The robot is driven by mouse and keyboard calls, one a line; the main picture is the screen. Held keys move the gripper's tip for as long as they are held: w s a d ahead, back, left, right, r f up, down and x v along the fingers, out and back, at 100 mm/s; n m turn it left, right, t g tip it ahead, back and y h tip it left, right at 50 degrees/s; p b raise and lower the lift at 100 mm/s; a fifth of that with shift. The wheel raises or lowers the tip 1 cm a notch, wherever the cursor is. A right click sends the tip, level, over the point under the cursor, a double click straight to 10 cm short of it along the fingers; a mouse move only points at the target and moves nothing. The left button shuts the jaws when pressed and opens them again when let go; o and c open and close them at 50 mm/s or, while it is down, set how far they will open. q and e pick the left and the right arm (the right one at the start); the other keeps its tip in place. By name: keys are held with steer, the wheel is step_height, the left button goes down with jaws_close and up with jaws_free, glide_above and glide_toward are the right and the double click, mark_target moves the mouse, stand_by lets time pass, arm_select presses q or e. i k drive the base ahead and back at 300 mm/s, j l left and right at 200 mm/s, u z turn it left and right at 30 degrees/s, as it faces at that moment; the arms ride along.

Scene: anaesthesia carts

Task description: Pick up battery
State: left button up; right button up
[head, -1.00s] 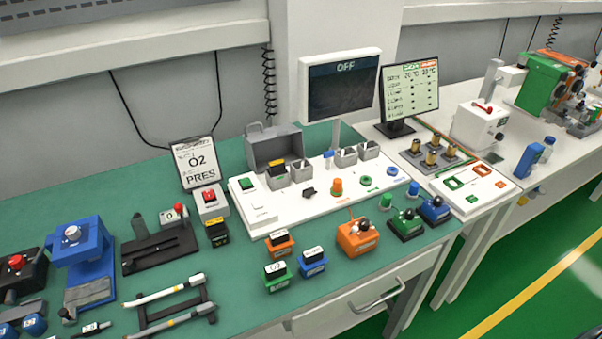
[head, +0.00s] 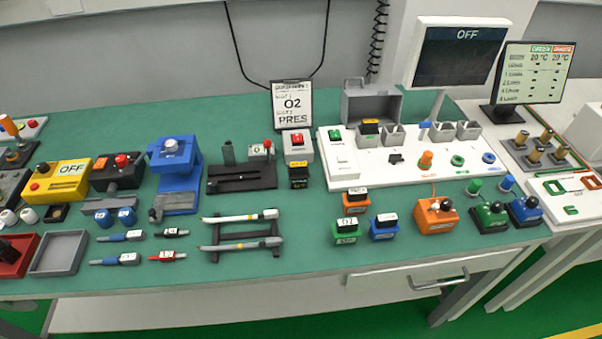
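No object carries a readable battery label. A small black block with a yellow band (head: 299,177), which looks like a battery, stands on the green bench in front of a grey box with a red switch (head: 298,146). Neither of my grippers is in view.
Left are a blue press (head: 174,165), a yellow OFF box (head: 58,180), a rack with two pens (head: 240,245) and an empty grey tray (head: 60,252). The bench's front strip is mostly clear.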

mark_target(298, 173)
steer(key=k+j+z, duration=0.1)
steer(key=j+z, duration=0.35)
steer(key=k+j+z, duration=0.2)
steer(key=z, duration=0.3)
steer(key=k+j+z, duration=0.2)
steer(key=j+z, duration=0.25)
steer(key=l, duration=0.1)
